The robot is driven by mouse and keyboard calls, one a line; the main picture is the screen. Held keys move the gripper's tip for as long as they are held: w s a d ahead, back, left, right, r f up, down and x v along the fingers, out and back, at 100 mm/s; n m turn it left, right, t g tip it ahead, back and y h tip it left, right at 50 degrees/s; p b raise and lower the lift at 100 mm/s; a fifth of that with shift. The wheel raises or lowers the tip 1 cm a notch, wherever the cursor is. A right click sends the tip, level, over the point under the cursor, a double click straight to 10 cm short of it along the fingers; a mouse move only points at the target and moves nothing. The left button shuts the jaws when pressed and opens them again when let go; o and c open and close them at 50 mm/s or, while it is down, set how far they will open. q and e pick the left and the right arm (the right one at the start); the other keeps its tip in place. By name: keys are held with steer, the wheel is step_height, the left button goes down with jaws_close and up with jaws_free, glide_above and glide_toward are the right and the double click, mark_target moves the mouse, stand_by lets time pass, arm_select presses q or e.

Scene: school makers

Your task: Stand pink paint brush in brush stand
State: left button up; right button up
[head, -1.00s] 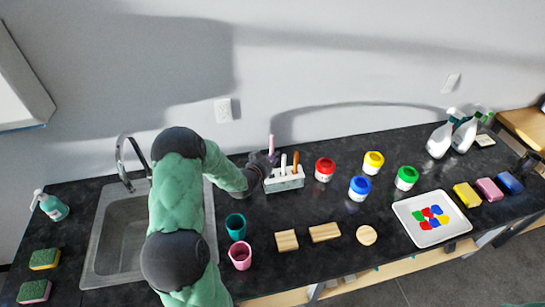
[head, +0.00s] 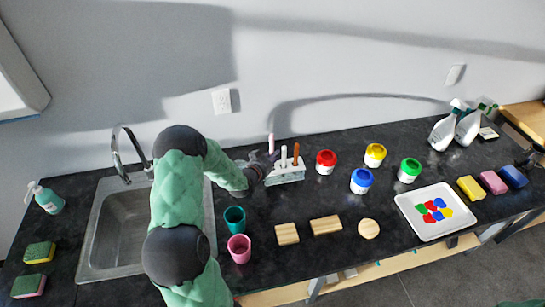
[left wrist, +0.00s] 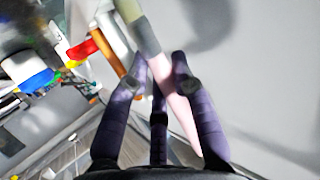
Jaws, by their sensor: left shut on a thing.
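My left gripper (head: 264,163) is shut on the pink paint brush (head: 271,143), at the left end of the brush stand (head: 287,178). The brush is roughly upright, its pink upper end showing above the fingers. In the left wrist view the pink handle (left wrist: 178,105) runs between the fingers of the left gripper (left wrist: 158,80), with a grey band and pale end beyond. The brush's lower end is hidden in the head view, so I cannot tell whether it is inside the stand. The pale stand holds a white brush (head: 283,155) and an orange brush (head: 296,153). My right gripper is not in view.
A red paint jar (head: 326,162) stands right of the stand, with more jars beyond. A teal cup (head: 234,219) and a pink cup (head: 239,249) stand in front, near wooden blocks (head: 287,234). The sink (head: 125,235) is left; the wall is close behind.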

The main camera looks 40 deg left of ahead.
arm_select(q)
steer(key=shift+f+b, duration=1.95)
steer(key=shift+f, duration=0.4)
steer(key=shift+s+f, duration=0.1)
steer(key=shift+s, duration=0.05)
